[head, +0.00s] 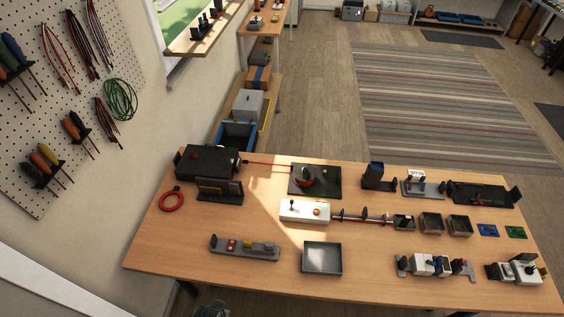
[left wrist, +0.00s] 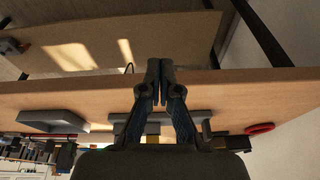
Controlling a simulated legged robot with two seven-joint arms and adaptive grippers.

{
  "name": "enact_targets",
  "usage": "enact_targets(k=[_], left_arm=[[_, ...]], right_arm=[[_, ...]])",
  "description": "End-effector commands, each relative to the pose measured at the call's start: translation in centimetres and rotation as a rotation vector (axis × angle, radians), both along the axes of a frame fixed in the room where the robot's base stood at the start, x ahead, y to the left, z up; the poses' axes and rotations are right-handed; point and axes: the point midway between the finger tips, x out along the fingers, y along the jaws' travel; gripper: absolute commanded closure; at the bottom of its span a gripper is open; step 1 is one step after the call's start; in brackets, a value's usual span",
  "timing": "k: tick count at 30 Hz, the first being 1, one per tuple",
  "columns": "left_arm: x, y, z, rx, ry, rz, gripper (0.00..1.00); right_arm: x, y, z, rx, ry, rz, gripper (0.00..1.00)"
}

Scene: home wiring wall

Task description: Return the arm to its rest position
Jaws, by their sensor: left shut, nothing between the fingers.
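My left gripper (left wrist: 153,70) shows in the left wrist view, its two dark fingers closed together with nothing between them. It is in front of the wooden table (left wrist: 70,98), apart from the things on it. In the head view the table (head: 180,262) fills the lower half. I cannot make out the left gripper clearly there; only a small dark shape shows at the bottom edge. My right gripper is in neither view.
On the table are a red ring (head: 171,201), a black box (head: 207,161), a grey strip with blocks (head: 245,247), an empty grey tray (head: 322,258) and a white switch box (head: 304,211). Several small modules stand at the right. A pegboard (head: 60,130) with tools hangs left.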

Motion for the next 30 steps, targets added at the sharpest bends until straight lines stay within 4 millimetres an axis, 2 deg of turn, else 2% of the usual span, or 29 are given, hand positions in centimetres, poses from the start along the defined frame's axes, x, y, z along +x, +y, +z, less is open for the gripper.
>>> enact_targets(k=[1, 5, 8, 12, 15, 18, 21, 24, 27, 30], left_arm=[[0.0, 0.0, -2.3, 0.001, 0.012, -0.002, 1.0], [-0.5, -0.1, -8.4, 0.002, 0.035, -0.006, 1.0], [-1.7, 0.0, -14.4, 0.004, 0.058, -0.01, 1.0], [-5.4, 0.5, -24.4, 0.008, 0.098, -0.019, 1.0], [-9.3, 1.1, -30.5, 0.011, 0.127, -0.025, 1.0], [-13.5, 1.9, -34.9, 0.015, 0.151, -0.031, 1.0], [-17.0, 2.6, -37.7, 0.017, 0.168, -0.035, 1.0], [-19.5, 3.0, -39.1, 0.02, 0.178, -0.039, 1.0], [-20.7, 3.3, -39.6, 0.02, 0.182, -0.041, 1.0], [-21.1, 3.4, -39.7, 0.02, 0.183, -0.041, 1.0]], right_arm=[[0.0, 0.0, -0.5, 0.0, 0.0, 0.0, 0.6], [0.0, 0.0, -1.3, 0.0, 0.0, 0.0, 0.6], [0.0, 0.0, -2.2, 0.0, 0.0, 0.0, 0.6], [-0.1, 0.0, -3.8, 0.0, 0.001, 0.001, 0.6], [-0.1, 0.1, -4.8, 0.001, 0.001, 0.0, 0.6], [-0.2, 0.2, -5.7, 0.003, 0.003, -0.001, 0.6], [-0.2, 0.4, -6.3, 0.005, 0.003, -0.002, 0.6], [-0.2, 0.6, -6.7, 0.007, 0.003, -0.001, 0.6], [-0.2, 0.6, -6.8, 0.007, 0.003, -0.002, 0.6], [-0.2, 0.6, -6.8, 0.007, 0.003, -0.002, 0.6]])
